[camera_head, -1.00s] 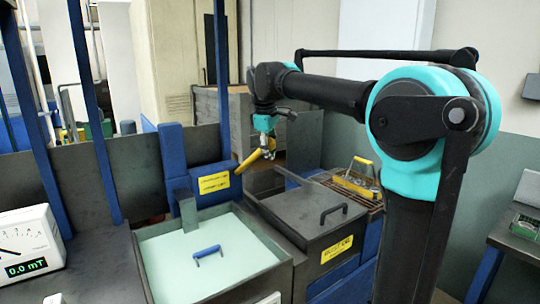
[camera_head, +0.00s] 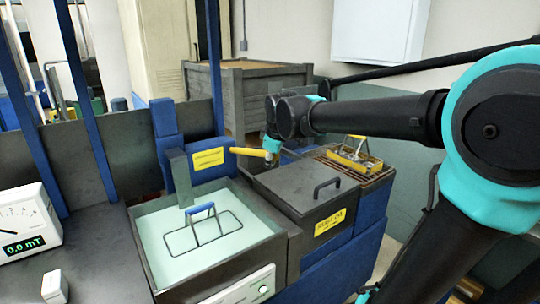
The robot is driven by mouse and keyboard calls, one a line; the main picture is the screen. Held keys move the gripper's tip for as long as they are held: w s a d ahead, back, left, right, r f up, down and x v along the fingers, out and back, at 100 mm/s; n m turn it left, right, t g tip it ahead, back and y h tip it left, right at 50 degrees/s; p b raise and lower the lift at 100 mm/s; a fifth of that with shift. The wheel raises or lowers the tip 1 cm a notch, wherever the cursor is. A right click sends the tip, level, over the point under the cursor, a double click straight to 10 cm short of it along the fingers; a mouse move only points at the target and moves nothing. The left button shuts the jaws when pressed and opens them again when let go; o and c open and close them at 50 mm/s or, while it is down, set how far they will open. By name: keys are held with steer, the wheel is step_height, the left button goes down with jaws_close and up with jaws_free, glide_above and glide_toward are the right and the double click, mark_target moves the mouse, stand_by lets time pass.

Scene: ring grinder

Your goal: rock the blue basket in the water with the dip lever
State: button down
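The blue-handled wire basket (camera_head: 202,211) is in the water tank (camera_head: 164,268) at lower centre. Its blue handle and dark wire outline show at the water (camera_head: 182,245), apparently level. The yellow dip lever (camera_head: 245,151) sticks out to the right, nearly level, from the blue post (camera_head: 168,150) behind the tank. My gripper (camera_head: 271,153) is at the lever's right end and appears to touch it. Its fingers are small and partly hidden, so I cannot tell their opening or whether they clasp the lever.
A dark lidded box with a handle (camera_head: 285,192) stands right of the tank. Behind it a yellow-handled basket of parts (camera_head: 356,157) sits on a rack. A meter reading 0.0 mT (camera_head: 25,222) is at the left. A large grey crate (camera_head: 262,88) stands behind.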

steer(key=c, duration=0.9)
jaws_free()
steer(key=v, duration=1.2)
